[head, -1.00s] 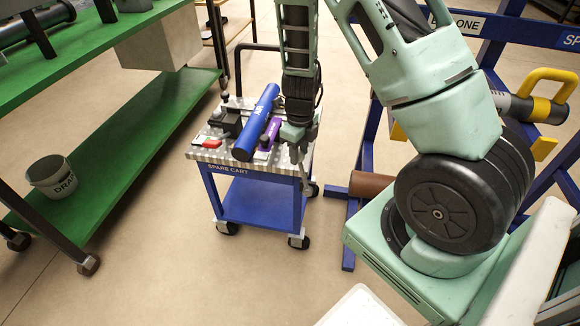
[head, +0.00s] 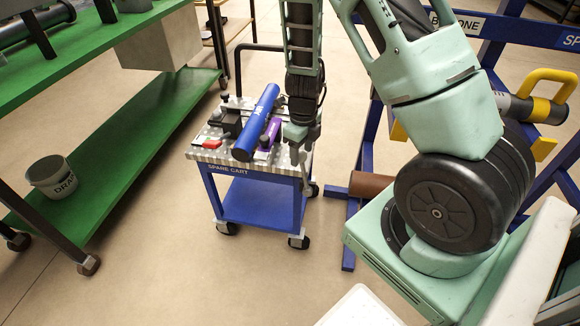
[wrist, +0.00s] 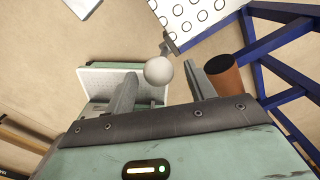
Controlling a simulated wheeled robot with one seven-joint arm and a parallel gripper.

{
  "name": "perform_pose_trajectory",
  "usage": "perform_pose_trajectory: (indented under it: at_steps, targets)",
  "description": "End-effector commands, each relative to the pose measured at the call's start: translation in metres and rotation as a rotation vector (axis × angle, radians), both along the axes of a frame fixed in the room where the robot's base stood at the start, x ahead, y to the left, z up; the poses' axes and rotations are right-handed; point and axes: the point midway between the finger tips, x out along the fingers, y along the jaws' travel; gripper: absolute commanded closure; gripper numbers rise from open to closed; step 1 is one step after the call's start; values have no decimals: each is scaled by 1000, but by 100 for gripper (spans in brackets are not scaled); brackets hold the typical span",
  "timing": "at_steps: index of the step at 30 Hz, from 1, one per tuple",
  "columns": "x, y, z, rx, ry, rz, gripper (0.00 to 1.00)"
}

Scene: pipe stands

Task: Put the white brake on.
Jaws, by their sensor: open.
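The white brake shows in the wrist view as a round white knob (wrist: 158,72) on a short grey lever, beside the corner of the spare cart's top (wrist: 190,14). My gripper (wrist: 162,88) is open, with one finger left of the knob and one right of it. The knob appears in the gap near the fingertips; I cannot tell its exact depth or whether it touches. In the head view my gripper (head: 302,160) hangs at the right edge of the spare cart (head: 212,158). The knob cannot be made out there.
A blue tube (head: 256,122), a purple item (head: 268,136) and a red-and-white item (head: 210,142) lie on the cart. A green shelf (head: 120,150) with a bucket (head: 52,176) is left. Floor in front is clear.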

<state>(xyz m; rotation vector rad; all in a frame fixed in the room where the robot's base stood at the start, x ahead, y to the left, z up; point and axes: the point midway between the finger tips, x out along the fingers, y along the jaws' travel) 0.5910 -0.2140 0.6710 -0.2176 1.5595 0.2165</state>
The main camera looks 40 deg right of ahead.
Motion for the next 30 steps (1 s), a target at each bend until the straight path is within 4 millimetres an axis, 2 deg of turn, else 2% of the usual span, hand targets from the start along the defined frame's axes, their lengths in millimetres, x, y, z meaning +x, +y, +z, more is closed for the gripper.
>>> perform_pose_trajectory:
  at_steps: [30]
  targets:
    - [0, 0, 70, 1, 1, 0, 45]
